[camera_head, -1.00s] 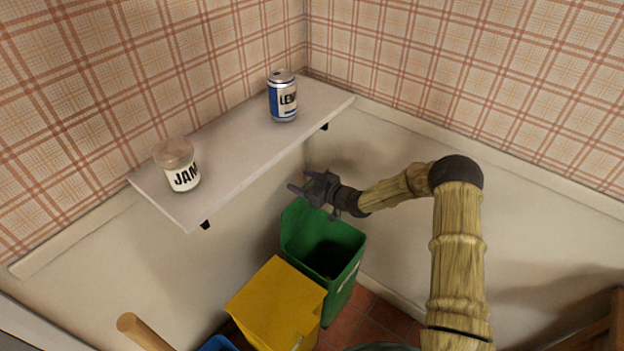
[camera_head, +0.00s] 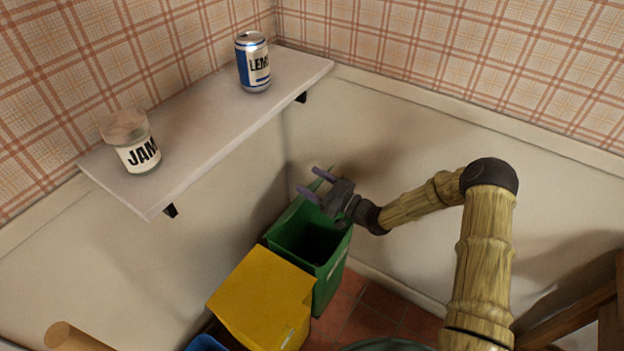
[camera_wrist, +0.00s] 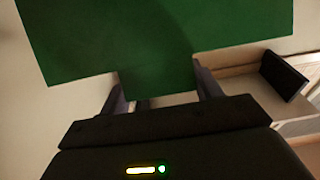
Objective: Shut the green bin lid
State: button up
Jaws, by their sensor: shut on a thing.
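The green bin (camera_head: 330,275) stands on the floor by the wall, its dark inside showing. Its green lid (camera_head: 292,214) is raised, standing up at the back of the opening. My gripper (camera_head: 318,183) is at the lid's upper edge, its two purple-grey fingers apart with the lid between them. In the wrist view the flat green lid (camera_wrist: 150,40) fills the top of the picture, and a part of it reaches down between the fingers of my gripper (camera_wrist: 160,90). My gripper hides part of the lid's edge in the head view.
A yellow bin (camera_head: 262,290) stands closed beside the green bin, with a blue one (camera_head: 207,343) partly in view. Above, a white shelf (camera_head: 205,135) holds a jam jar (camera_head: 132,142) and a can (camera_head: 253,62). A wooden frame (camera_head: 585,305) is at right.

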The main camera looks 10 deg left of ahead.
jog(key=shift+d, duration=0.25)
jog(key=o, duration=1.4)
jog(key=shift+s, duration=0.1)
jog(key=shift+s+d+f, duration=0.15)
jog(key=shift+d+f, duration=0.05)
jog(key=shift+d, duration=0.3)
jog(key=v, duration=1.6)
jog(key=shift+d+r, duration=0.2)
jog(key=shift+d, duration=0.05)
